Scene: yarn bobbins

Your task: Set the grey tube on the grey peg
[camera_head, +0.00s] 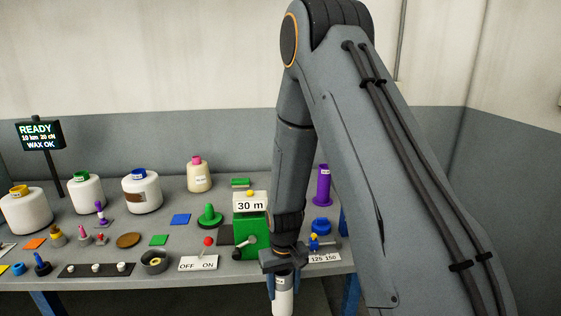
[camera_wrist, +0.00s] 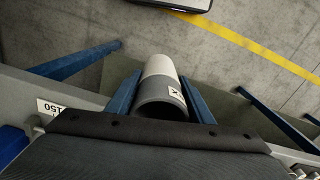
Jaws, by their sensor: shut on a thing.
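My gripper (camera_head: 283,279) is shut on a tube (camera_head: 283,300), grey at the near end and whitish beyond, with a small label. The wrist view shows the tube (camera_wrist: 163,88) between the two blue fingers of my gripper (camera_wrist: 162,100), its round end facing the camera. The tube hangs in front of the table's front edge, above the floor. I cannot make out a grey peg in either view; my arm hides part of the table.
The table (camera_head: 205,283) holds a green peg (camera_head: 209,215), a purple tube (camera_head: 323,185), a green box with a "30 m" sign (camera_head: 250,206), an OFF/ON lever (camera_head: 208,242) and several yarn bobbins (camera_head: 141,190). A yellow line (camera_wrist: 262,50) crosses the floor.

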